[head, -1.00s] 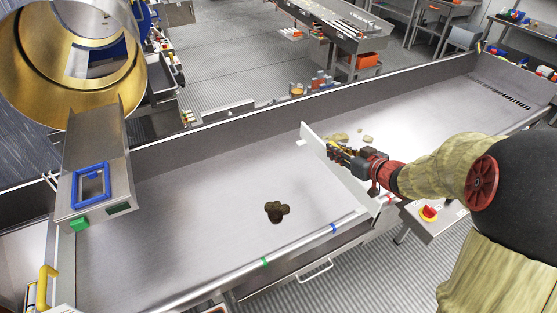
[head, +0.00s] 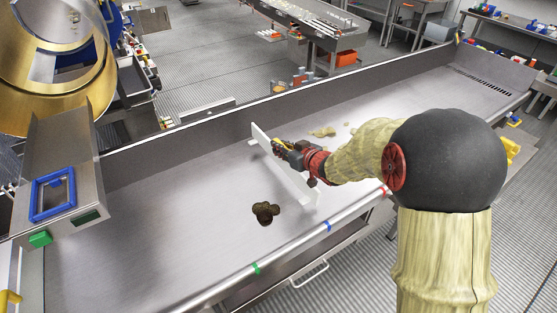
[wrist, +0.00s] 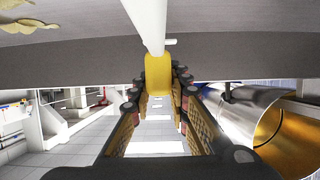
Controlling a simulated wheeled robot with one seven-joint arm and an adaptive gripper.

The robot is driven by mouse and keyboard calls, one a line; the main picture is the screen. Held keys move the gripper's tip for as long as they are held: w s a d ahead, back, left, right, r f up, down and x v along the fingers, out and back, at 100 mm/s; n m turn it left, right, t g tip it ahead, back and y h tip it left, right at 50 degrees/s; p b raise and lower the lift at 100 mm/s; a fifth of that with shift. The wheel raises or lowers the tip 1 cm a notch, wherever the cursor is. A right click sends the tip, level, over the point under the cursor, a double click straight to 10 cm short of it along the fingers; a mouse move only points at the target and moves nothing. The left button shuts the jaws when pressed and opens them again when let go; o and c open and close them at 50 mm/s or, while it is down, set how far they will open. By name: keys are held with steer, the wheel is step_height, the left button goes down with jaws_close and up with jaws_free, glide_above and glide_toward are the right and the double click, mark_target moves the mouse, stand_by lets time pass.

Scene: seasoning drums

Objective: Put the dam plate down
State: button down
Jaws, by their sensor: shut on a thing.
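The dam plate (head: 292,180) is a long white plate standing on edge across the grey trough (head: 150,215) in the head view. My gripper (head: 279,147) is at its far half, shut on it. In the wrist view the plate (wrist: 150,22) shows edge-on at the top, with a yellow grip (wrist: 158,76) between my two fingers (wrist: 159,95). The plate's lower edge is at or close to the trough floor; I cannot tell whether it touches.
A dark brown lump (head: 265,212) lies on the trough floor just left of the plate. Pale pieces (head: 323,132) lie to its right, partly behind my arm. A brass drum (head: 45,60) stands at the far left. The trough floor left of the lump is clear.

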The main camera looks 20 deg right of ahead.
steer(key=shift+w+a+f, duration=0.2)
steer(key=shift+a+f, duration=0.05)
steer(key=shift+f, duration=0.05)
steer(key=shift+w+a+f+b, duration=0.1)
steer(key=shift+f+b, duration=0.55)
steer(key=shift+f, duration=0.25)
steer(key=shift+w+a+f+b, duration=0.1)
steer(key=shift+f+b, duration=0.5)
steer(key=shift+f, duration=0.25)
steer(key=shift+f, duration=0.15)
steer(key=c, duration=1.7)
jaws_free()
